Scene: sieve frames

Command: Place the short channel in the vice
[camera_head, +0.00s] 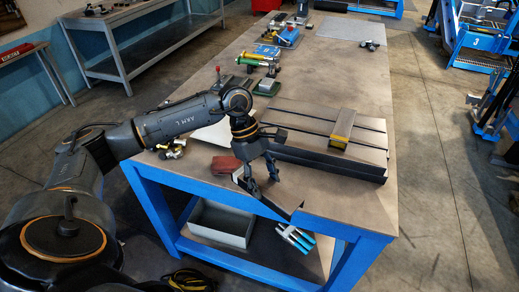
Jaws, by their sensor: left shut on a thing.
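My left gripper (262,186) is at the near edge of the workbench, pointing down. It is shut on a short dark bar, which looks like the short channel (285,207); the fingers hide part of it. The bar lies at a slant by the bench edge, and I cannot tell whether it touches the top. A blue device that looks like the vice (287,37) stands far back on the bench, well away from the gripper; its jaws are too small to make out. My right gripper is not in view.
The workbench (363,198) has a slotted dark plate (310,150) bearing a yellow-edged block (342,125). A red pouch (224,164) lies left of the gripper. The bench's right side is mostly clear.

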